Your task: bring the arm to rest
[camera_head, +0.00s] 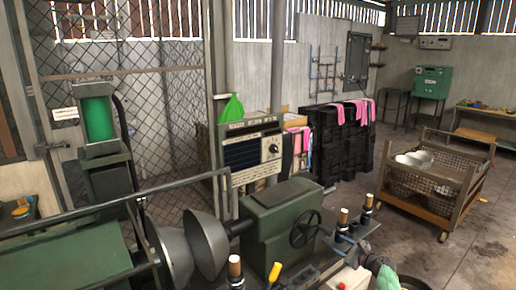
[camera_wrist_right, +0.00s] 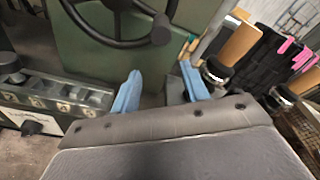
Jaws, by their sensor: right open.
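My right gripper (camera_wrist_right: 158,88) shows in the right wrist view with its two blue fingertips apart and nothing between them. It points toward the green body of the lathe (camera_wrist_right: 78,55), just below a dark handwheel (camera_wrist_right: 110,38). The left gripper is not in view. In the head view the lathe's green tailstock (camera_head: 280,208) carries the same handwheel (camera_head: 305,229). Grey metal bowl shapes (camera_head: 208,246) sit on the lathe's axis to its left.
Wooden-handled tools (camera_head: 343,218) stand upright at the lathe's right, close to the gripper. One also shows in the wrist view (camera_wrist_right: 238,44). A mesh trolley (camera_head: 432,180) holds metal bowls (camera_head: 413,159). Black crates (camera_head: 335,145) stand behind. The floor (camera_head: 435,255) before the trolley is open.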

